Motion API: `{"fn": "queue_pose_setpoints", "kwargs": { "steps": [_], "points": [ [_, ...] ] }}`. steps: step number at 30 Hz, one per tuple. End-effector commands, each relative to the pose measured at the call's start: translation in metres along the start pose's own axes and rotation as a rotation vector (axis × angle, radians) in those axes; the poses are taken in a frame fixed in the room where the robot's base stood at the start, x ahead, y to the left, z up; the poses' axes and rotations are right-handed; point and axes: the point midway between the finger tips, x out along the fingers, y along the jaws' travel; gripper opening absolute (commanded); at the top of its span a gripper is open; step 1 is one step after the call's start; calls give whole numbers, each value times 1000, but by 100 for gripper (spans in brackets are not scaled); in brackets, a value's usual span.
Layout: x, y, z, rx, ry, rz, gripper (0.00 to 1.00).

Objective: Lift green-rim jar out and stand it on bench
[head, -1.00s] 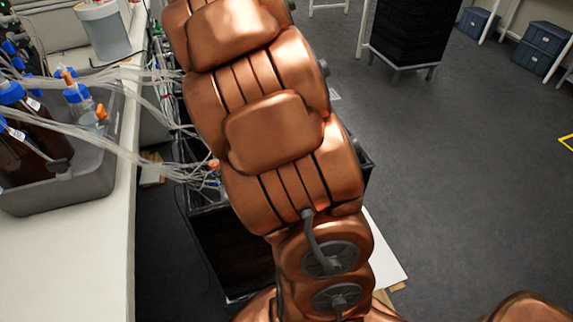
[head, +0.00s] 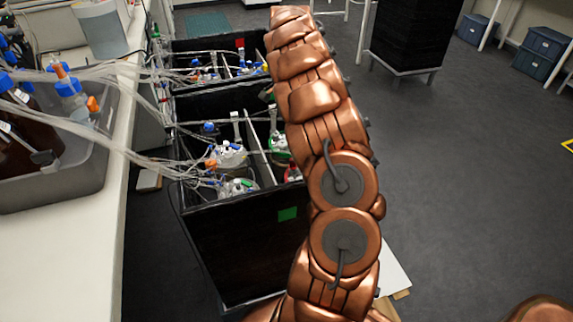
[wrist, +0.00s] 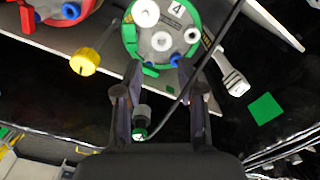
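The green-rim jar (wrist: 160,38) is at the top centre of the wrist view. Its lid has a green rim, white caps, a blue port and a label "4". In the head view, part of its green rim (head: 278,144) shows inside the black box, left of my arm. My gripper (wrist: 160,82) is open, with its two dark fingers apart, at the near side of the lid. I see nothing held between them. Whether a finger touches the rim is unclear. My gripper is hidden in the head view. The bench (head: 70,255) is the white surface at the left.
A red-rim jar (wrist: 55,10) stands beside the green-rim one. A yellow-capped part (wrist: 85,62) and a dark cable lie close to my fingers. The black box (head: 235,250) holds several jars with tubing. A grey tray (head: 70,175) occupies the bench's back; its front is clear.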

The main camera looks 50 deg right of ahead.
Motion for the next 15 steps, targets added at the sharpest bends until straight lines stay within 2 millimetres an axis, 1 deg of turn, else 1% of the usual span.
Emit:
{"fn": "queue_pose_setpoints", "kwargs": {
  "steps": [3,9,15],
  "points": [
    [7,0,-3,8,-3,-3,40],
    [25,0,-3,8,-2,-3,40],
    [38,0,-2,7,-2,-2,40]
  ]
}}
